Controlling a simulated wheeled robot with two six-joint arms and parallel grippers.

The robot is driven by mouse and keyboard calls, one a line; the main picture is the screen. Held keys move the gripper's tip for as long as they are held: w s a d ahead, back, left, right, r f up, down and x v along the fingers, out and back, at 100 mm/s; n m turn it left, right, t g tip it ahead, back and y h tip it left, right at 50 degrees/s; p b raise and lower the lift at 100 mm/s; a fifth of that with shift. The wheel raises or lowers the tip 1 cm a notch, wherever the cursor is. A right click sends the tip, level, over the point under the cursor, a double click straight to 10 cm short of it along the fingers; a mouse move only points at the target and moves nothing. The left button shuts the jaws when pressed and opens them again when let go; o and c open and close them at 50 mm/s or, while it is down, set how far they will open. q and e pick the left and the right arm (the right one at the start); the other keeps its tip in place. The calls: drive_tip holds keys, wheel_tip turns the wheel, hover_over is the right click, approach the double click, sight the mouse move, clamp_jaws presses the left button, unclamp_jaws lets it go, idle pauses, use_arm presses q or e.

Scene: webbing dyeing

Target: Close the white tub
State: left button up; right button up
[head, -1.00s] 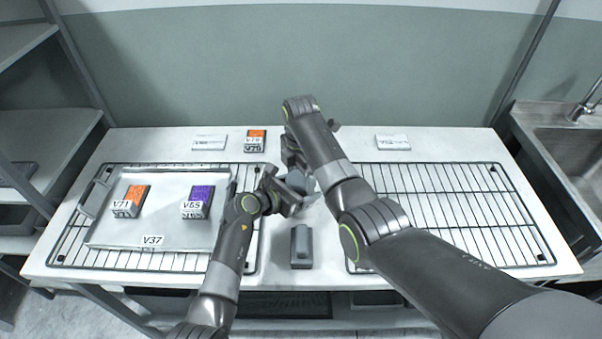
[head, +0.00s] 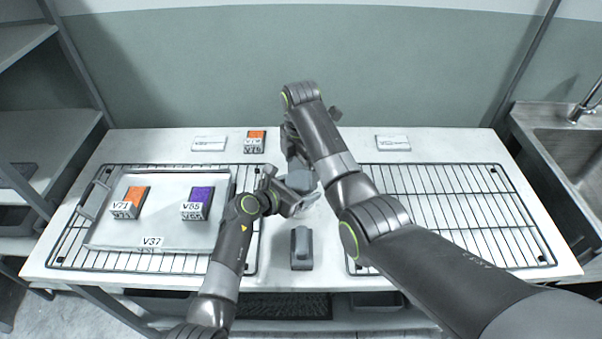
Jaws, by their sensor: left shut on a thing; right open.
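A pale tub (head: 312,198) stands at the middle of the table, mostly hidden behind my grippers. A grey rounded piece (head: 297,177) shows just above it; I cannot tell whether it is the lid or how it sits on the tub. My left gripper (head: 300,200) reaches in from the left and is shut on the tub's side, as far as the overlap lets me see. My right gripper (head: 292,160) is open, above and behind the tub, its fingertips mostly hidden by its own arm.
A tray (head: 150,241) labelled V37 lies on the left wire rack, holding an orange block (head: 133,197) and a purple block (head: 199,199). Another orange block (head: 256,137) stands behind. A dark grey block (head: 301,245) is in front. The right rack (head: 460,210) is empty.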

sight(300, 180)
drive_tip(key=shift+r, duration=0.3)
drive_tip(key=shift+c, duration=0.3)
drive_tip(key=shift+r, duration=0.25)
drive_tip(key=shift+a+r+n, duration=0.1)
drive_tip(key=shift+r+n, duration=1.2)
drive_tip(key=shift+r, duration=0.35)
use_arm(q)
drive_tip(key=shift+s, duration=0.1)
use_arm(e)
drive_tip(key=shift+f, duration=4)
